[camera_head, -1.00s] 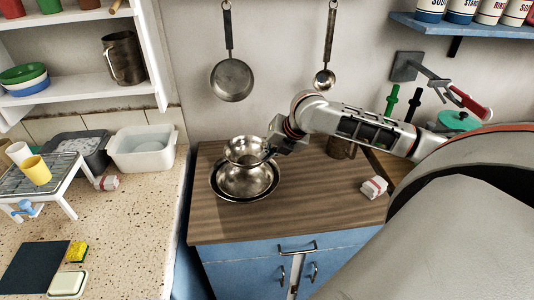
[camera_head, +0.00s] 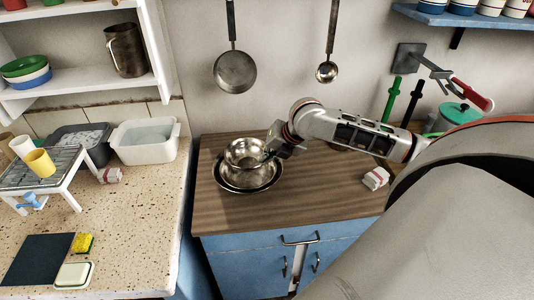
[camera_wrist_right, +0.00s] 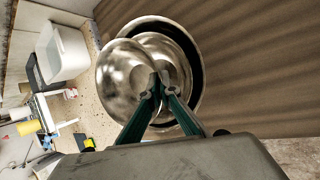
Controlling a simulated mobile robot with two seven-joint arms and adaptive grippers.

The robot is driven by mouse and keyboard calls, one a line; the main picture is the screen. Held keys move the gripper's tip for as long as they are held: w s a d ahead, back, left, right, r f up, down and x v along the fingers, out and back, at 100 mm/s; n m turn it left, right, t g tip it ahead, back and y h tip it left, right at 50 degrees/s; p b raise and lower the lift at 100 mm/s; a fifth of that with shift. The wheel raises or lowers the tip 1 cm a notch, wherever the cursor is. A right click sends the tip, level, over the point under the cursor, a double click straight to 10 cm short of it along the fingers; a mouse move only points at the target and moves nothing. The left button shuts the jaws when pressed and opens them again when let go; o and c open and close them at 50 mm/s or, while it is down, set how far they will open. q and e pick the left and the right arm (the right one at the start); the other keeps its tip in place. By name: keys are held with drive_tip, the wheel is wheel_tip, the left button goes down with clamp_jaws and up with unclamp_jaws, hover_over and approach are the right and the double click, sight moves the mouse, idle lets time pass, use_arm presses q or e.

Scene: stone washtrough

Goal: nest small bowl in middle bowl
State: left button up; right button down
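The small steel bowl (camera_head: 243,153) is held at its right rim by my right gripper (camera_head: 271,152). It is over the middle bowl (camera_head: 249,179), which stands in a wider, shallow steel bowl (camera_head: 222,181) on the wooden worktop. In the right wrist view the fingers (camera_wrist_right: 160,92) are closed on the rim of the small bowl (camera_wrist_right: 122,78). That bowl overlaps the middle bowl (camera_wrist_right: 178,62), offset to the left there. I cannot tell whether the two touch. My left gripper is not in view.
The wooden worktop (camera_head: 310,205) is clear in front of the bowls. A small wrapped block (camera_head: 376,178) lies at its right. At left, a speckled counter (camera_head: 130,225) holds a white basin (camera_head: 146,150) and a wire rack (camera_head: 62,165). A pan (camera_head: 235,72) and ladle (camera_head: 327,72) hang behind.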

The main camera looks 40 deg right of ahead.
sight(267, 178)
drive_tip(key=shift+f, duration=0.5)
idle(1.4)
drive_tip(key=shift+f, duration=0.35)
drive_tip(key=shift+f, duration=0.65)
drive_tip(key=shift+f, duration=0.35)
drive_tip(key=shift+f+b, duration=0.35)
drive_tip(key=shift+f, duration=0.6)
drive_tip(key=shift+f, duration=0.35)
drive_tip(key=shift+f+p, duration=0.1)
drive_tip(key=shift+p, duration=0.25)
idle(0.9)
drive_tip(key=c, duration=2.8)
unclamp_jaws()
